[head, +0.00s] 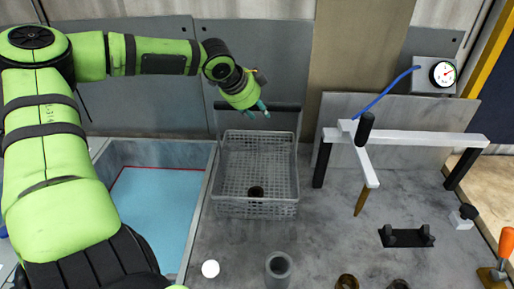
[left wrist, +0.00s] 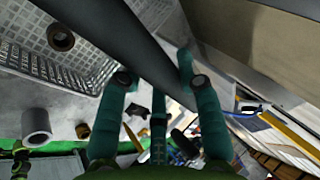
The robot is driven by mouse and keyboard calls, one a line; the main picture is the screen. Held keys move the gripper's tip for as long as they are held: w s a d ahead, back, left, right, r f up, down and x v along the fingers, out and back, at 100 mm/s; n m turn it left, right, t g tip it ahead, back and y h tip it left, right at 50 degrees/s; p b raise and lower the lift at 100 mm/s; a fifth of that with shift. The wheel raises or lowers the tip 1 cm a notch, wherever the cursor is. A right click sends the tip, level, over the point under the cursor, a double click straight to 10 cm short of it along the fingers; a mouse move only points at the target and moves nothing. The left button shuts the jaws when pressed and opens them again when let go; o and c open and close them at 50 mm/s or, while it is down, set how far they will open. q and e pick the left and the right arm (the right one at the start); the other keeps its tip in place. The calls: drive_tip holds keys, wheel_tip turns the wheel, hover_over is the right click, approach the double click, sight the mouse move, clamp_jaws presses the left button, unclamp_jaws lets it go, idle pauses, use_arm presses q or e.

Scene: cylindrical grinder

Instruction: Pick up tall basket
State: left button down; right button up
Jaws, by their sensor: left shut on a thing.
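The tall basket (head: 228,207) is grey, with lattice walls and a dark bar handle (head: 287,107) along its back edge. It stands upright on the grey bench, just right of the blue-floored tray. My left gripper (head: 258,107) is at the middle of the handle, shut on it from above. In the left wrist view the gripper (left wrist: 155,68) has its teal fingers on both sides of the dark handle (left wrist: 88,20), and the basket wall (left wrist: 40,68) shows at the upper left. A dark ring (head: 256,192) lies inside the basket.
A blue-floored tray (head: 165,163) lies to the left. A grey cylinder (head: 278,268) and white ball (head: 210,269) stand in front. A white frame with black legs (head: 425,138) and a gauge (head: 443,74) are to the right. Grey panels rise close behind.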

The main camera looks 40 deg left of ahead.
use_arm(q)
drive_tip(key=shift+r, duration=0.1)
drive_tip(key=shift+w+r, duration=0.15)
drive_tip(key=shift+r, duration=0.4)
wheel_tip(320, 180, up, 27)
drive_tip(key=shift+f, duration=0.1)
